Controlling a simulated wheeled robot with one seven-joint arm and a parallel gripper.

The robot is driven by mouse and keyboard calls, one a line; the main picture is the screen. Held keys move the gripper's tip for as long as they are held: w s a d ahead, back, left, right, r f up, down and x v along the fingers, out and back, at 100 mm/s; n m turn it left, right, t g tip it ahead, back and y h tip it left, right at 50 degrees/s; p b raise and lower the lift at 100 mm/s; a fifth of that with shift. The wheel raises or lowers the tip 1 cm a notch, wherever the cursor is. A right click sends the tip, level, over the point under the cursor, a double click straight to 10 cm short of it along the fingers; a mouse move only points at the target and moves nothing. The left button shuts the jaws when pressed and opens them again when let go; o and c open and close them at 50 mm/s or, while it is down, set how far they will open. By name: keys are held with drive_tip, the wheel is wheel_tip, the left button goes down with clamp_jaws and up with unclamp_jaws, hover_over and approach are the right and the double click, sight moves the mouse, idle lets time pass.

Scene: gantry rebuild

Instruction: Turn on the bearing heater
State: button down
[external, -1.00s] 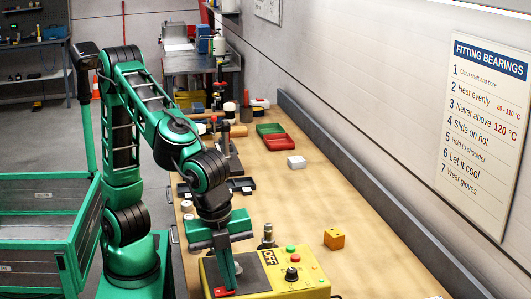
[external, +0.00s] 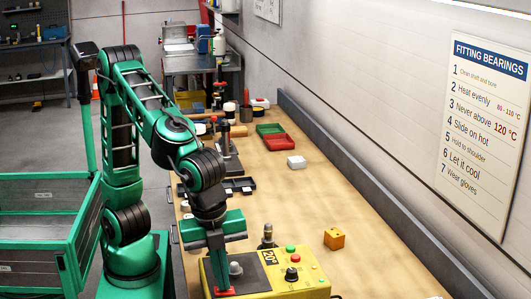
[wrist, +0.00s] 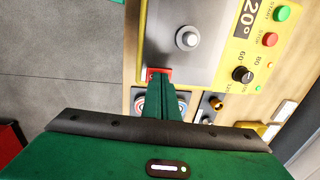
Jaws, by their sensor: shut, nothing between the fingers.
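The bearing heater (external: 308,280) is a yellow box on the near part of the bench, with a dark top plate and a pale round post. Its display (wrist: 246,18) reads 20° in the wrist view. Beside it are a green START button (wrist: 282,13), a red STOP button (wrist: 269,39) and a black dial (wrist: 242,74). A red switch (wrist: 151,73) sits at the plate's edge, partly hidden by my fingers. My gripper (external: 222,286) is shut and empty, pointing down with its tips at the red switch. I cannot tell whether they touch it.
An orange-yellow block (external: 334,238) stands right of the heater. The bench's middle right is clear.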

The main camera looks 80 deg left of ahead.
sight(233, 289)
wheel_tip(233, 289, up, 14)
drive_tip(key=w, duration=0.2)
drive_tip(key=shift+a+f, duration=0.15)
drive_tip(key=shift+f, duration=0.05)
idle(0.3)
drive_tip(key=shift+a, duration=0.1)
idle(0.5)
